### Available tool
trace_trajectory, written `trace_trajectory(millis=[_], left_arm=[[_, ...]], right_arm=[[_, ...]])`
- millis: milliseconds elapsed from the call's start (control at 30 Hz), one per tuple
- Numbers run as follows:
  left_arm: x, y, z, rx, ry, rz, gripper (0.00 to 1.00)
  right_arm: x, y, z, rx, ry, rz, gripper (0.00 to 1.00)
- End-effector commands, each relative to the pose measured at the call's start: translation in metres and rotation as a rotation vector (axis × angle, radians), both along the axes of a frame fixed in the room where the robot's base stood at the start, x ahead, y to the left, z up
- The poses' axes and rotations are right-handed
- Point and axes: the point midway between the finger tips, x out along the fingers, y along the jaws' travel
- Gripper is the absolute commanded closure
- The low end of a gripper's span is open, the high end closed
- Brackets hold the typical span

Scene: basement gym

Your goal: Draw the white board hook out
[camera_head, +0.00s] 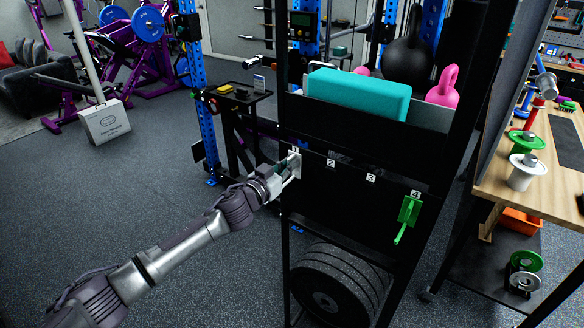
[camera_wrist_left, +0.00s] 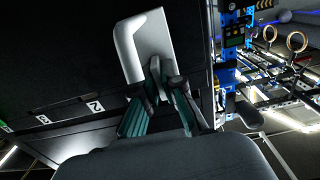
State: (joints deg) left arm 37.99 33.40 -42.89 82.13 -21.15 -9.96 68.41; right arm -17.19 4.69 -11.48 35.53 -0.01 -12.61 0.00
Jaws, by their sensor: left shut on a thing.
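The white board hook (camera_wrist_left: 152,34) shows in the left wrist view as a pale flat plate with a bent arm, against the black board (camera_head: 340,195). In the head view the hook (camera_head: 296,164) is small, under label 1 at the board's left end, and partly hidden by my gripper. My left gripper (camera_head: 288,170) is shut on the hook; in the left wrist view its fingers (camera_wrist_left: 156,76) close on the hook's lower part. I cannot tell whether the hook still touches the board. My right gripper is out of view.
A green hook (camera_head: 408,214) hangs under label 4; places 2 and 3 are bare. A teal block (camera_head: 358,93), a black kettlebell (camera_head: 407,60) and a pink one (camera_head: 443,86) sit above the board. Weight plates (camera_head: 335,285) stand below. Floor at left is open.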

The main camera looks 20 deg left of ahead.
Motion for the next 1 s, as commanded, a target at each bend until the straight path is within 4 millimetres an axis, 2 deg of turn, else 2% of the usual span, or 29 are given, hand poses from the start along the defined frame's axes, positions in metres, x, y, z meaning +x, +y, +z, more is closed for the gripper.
trace_trajectory(millis=[367, 1000], left_arm=[[-0.002, 0.001, 0.000, -0.001, 0.000, 0.000, 1.00], [-0.038, 0.014, 0.000, -0.002, 0.002, 0.001, 1.00]], right_arm=[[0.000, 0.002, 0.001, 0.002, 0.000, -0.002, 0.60], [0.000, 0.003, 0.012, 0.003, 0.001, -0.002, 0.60]])
